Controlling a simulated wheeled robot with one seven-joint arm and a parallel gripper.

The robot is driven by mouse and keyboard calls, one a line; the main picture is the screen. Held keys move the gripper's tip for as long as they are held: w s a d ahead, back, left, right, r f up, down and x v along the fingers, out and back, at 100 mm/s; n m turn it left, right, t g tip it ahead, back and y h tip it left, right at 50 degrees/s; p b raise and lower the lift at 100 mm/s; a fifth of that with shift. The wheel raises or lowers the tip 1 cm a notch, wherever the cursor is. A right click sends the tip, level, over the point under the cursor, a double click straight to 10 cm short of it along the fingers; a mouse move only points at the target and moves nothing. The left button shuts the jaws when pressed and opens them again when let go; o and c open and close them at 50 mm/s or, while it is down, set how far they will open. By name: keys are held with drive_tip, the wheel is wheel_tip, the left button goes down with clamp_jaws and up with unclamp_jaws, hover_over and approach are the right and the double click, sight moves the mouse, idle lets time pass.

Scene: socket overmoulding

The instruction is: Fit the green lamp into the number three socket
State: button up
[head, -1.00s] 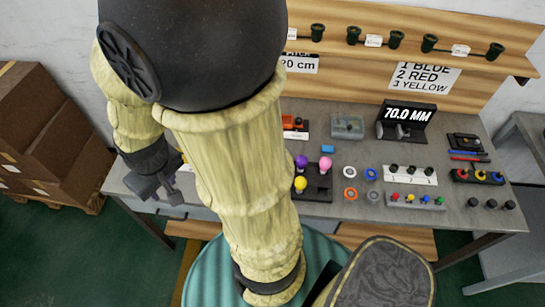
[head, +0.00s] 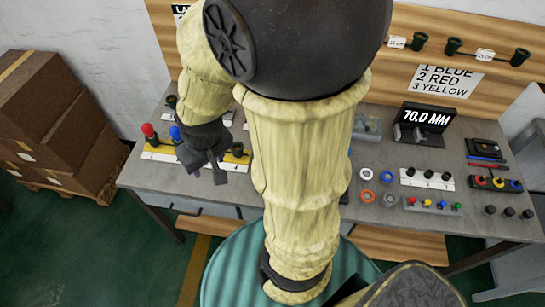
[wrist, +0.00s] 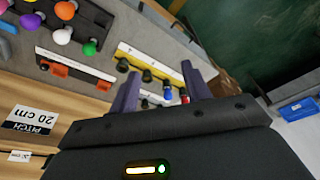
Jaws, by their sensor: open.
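The green lamp (wrist: 90,48) is a round bulb at the edge of a dark holder among other coloured bulbs in the wrist view. In the head view my arm hides that holder. A yellow numbered socket strip (wrist: 128,51) crosses the middle of the wrist view; it also shows in the head view (head: 163,157). A red lamp (head: 148,130) and a blue lamp (head: 175,133) stand in its first two places. The third socket (wrist: 147,75), counted from the red end, looks empty. My gripper (head: 218,172) is open and empty, above the strip's area, apart from the lamps.
A 70.0 MM display (head: 425,117), coloured rings and small knobs occupy the bench's right part. Boxes (head: 50,125) stand on a pallet at the left. A blue bin (wrist: 297,110) shows at right.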

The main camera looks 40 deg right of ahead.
drive_tip(key=o, duration=0.3)
drive_tip(key=shift+f, duration=0.35)
drive_tip(key=s+d+f+n+g+h+b, duration=0.15)
drive_tip(key=f+n+g+h+b, duration=0.25)
drive_tip(key=f, duration=0.5)
drive_tip(key=d+f+n+g+h+b, duration=0.3)
drive_tip(key=f+n+b, duration=0.1)
drive_tip(key=f, duration=0.5)
drive_tip(key=w+f+n+t+h+b, duration=0.1)
drive_tip(key=w+f+n+h, duration=0.1)
drive_tip(key=f+n+h, duration=0.1)
drive_tip(key=w+d+f+n+t+h+b, duration=0.1)
drive_tip(key=w+f+n+t+h+b, duration=0.1)
drive_tip(key=w+f+n+h, duration=0.1)
drive_tip(key=w+f+n+t+h+b, duration=0.1)
drive_tip(key=w+f+n+h+b, duration=0.1)
drive_tip(key=w+f+n+h, duration=0.1)
drive_tip(key=shift+d+f+n+h, duration=0.35)
drive_tip(key=shift+n+h, duration=0.05)
drive_tip(key=shift+h, duration=0.4)
drive_tip(key=shift+w+n+t, duration=0.3)
drive_tip(key=shift+w+t, duration=0.05)
drive_tip(key=shift+t, duration=0.15)
drive_tip(key=d+p, duration=0.1)
drive_tip(key=d, duration=1.1)
drive_tip(key=shift+d, duration=0.1)
